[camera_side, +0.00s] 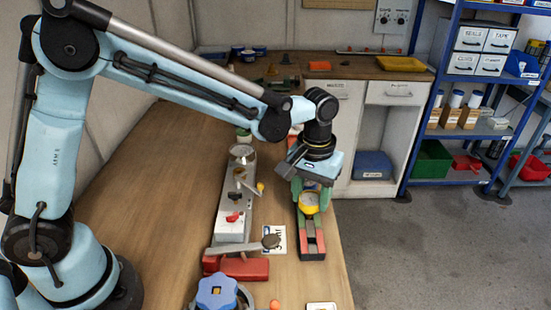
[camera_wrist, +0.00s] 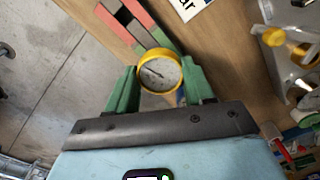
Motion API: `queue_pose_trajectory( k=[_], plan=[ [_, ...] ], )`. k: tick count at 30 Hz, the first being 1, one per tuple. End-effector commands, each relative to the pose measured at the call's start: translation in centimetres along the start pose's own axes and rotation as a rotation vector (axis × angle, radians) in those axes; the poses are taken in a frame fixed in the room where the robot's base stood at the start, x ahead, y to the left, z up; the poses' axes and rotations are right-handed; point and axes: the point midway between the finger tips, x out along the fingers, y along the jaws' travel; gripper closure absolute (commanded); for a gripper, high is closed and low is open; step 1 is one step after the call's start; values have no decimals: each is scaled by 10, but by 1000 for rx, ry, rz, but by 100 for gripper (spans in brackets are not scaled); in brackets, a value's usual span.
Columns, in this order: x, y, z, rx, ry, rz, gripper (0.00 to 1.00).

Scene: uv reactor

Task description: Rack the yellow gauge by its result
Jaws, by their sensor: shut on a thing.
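The yellow gauge (camera_side: 309,203) has a yellow rim and a pale round dial. My gripper (camera_wrist: 160,82) has green fingers and is shut on the gauge, one finger on each side. In the wrist view the gauge (camera_wrist: 160,71) faces the camera, with a dark needle on its dial. In the side view my gripper (camera_side: 307,188) is over the far part of a long narrow rack (camera_side: 312,245) with red and green sections. The rack also shows in the wrist view (camera_wrist: 122,14), beyond the gauge. Whether the gauge touches the rack I cannot tell.
A grey fixture (camera_side: 235,205) with small levers stands left of the rack. A red block (camera_side: 240,268), a blue knob (camera_side: 217,292) and a printed card (camera_side: 273,240) are nearby. The bench's right edge runs close beside the rack. Bench left of the fixture is clear.

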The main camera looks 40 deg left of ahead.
Motion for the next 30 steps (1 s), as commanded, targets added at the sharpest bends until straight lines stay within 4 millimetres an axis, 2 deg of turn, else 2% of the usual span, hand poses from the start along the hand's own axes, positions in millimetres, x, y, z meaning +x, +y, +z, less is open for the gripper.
queue_pose_trajectory(
  k=[18,19,24,30],
  plan=[
    [14,0,0,0,0,0,75],
    [14,0,0,0,0,0,43],
    [13,0,0,0,0,0,18],
    [13,0,0,0,0,0,18]
  ],
)
